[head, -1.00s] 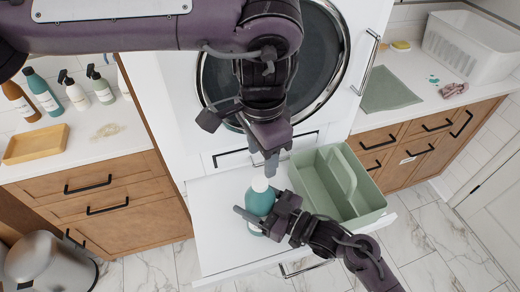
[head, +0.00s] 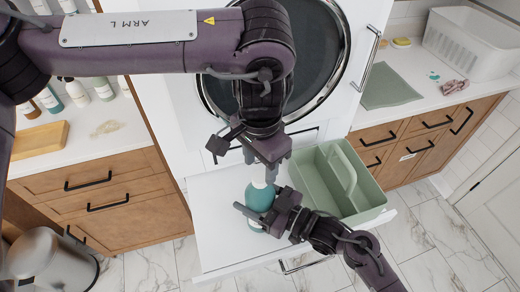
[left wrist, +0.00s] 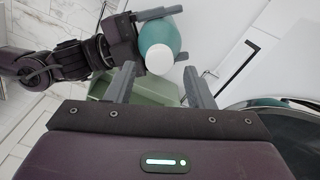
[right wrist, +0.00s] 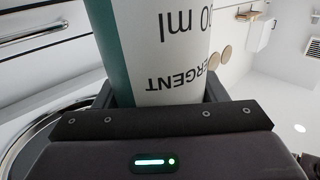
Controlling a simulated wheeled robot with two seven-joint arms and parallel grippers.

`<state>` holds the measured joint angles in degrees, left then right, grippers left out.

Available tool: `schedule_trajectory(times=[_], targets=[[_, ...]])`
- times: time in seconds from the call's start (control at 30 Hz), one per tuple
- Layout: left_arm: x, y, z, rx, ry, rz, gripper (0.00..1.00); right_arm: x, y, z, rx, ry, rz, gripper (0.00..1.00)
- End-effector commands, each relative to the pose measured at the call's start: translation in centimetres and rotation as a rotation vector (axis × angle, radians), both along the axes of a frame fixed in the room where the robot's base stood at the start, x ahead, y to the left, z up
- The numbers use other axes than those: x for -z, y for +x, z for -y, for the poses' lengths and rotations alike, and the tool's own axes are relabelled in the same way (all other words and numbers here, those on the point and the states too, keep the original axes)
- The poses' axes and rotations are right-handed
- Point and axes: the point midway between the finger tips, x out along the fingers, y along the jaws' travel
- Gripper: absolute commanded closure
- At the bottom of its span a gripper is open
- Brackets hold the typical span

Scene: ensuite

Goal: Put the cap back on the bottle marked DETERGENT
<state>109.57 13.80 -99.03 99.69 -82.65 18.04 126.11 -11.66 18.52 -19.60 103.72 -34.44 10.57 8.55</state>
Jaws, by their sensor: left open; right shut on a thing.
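The teal bottle (head: 258,200) stands above the white pulled-out surface, its label reading "...ERGENT" in the right wrist view (right wrist: 170,50). My right gripper (head: 262,215) is shut around its body. A white rounded cap (left wrist: 160,58) shows on the bottle's top in the left wrist view; how firmly it sits I cannot tell. My left gripper (head: 263,163) is open just above the bottle. In the left wrist view the cap lies beyond and between its fingertips, with no visible contact. In the head view the fingers partly hide the cap.
A green caddy (head: 370,205) stands right of the bottle, close to my right arm. The front-loading machine (head: 335,60) rises behind. Several bottles (head: 75,92) and a wooden tray (head: 40,138) are on the left counter. A white basket (head: 465,45) is on the right counter.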

Motion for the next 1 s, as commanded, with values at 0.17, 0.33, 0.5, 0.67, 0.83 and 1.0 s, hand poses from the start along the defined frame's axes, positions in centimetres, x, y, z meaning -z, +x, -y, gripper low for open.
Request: schedule_trajectory(times=[0.17,0.33,0.5,0.67,0.83,1.0], targets=[[2.4,0.0,0.0,0.001,0.001,-0.001,0.52,0.0,0.0,0.0,0.001,0.001,0.001,0.99],[3.3,0.0,0.0,0.001,0.001,-0.001,0.52,0.0,0.0,0.0,0.001,0.001,0.001,0.99],[3.4,0.0,0.0,0.001,0.000,0.000,0.52,0.0,0.0,0.0,0.001,0.001,0.001,0.99],[3.4,0.0,0.0,0.001,0.000,0.000,0.58,0.0,0.0,0.0,0.001,0.001,0.001,0.99],[3.4,0.0,0.0,0.001,0.000,0.000,0.81,0.0,0.0,0.0,0.000,0.001,0.001,0.99],[3.4,0.0,0.0,0.001,0.000,0.000,0.98,0.0,0.0,0.0,0.000,0.001,0.001,0.99]])
